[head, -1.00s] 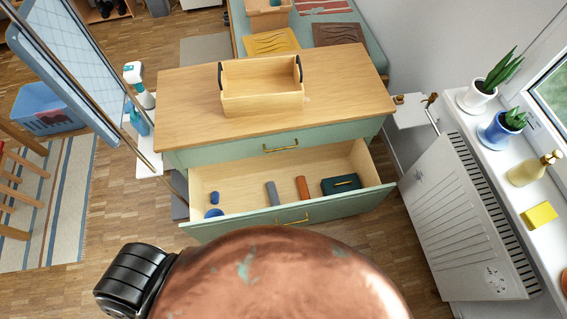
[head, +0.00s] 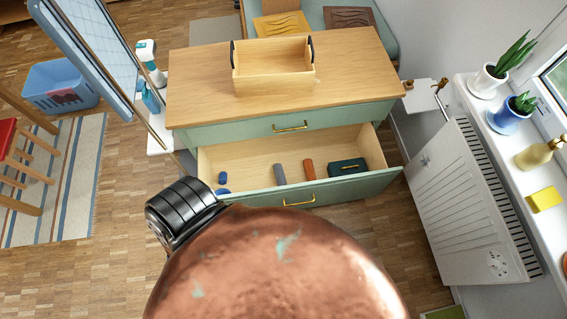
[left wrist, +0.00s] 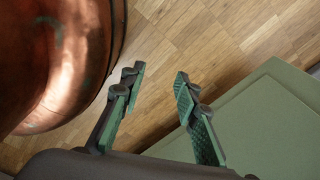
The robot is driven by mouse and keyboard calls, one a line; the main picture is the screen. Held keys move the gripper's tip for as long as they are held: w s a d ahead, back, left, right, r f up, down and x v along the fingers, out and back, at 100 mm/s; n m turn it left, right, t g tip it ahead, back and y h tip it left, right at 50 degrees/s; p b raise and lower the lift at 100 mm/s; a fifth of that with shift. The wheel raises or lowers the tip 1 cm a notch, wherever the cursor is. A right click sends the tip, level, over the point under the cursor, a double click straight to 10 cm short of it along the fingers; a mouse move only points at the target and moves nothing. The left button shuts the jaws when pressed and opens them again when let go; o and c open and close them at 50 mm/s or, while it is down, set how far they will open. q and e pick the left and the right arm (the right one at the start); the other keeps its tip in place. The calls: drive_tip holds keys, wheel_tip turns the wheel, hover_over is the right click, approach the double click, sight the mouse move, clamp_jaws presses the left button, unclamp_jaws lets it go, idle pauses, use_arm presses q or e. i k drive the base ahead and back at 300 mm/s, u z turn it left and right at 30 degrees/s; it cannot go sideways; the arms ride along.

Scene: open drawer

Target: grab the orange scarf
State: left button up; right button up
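An orange rolled cloth (head: 309,170), which looks like the scarf, lies in the open drawer (head: 240,166) of the green dresser. It sits between a grey roll (head: 280,174) and a dark green box (head: 347,168). My left gripper (left wrist: 158,92) is open and empty in the left wrist view, with floor and a flat green panel behind its fingers. The scarf is not in that view. In the head view a large copper rounded body fills the bottom and neither gripper's fingers show.
A wooden box with black handles (head: 273,68) stands on the dresser top (head: 199,92). Blue items (head: 222,178) lie at the drawer's left end. A radiator (head: 463,212) stands at the right, a mirror (head: 95,62) at the left. The drawer front (head: 365,187) sticks out over the floor.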

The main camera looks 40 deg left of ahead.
sight(311, 178)
drive_tip(key=k, duration=1.15)
drive_tip(key=u, duration=0.8)
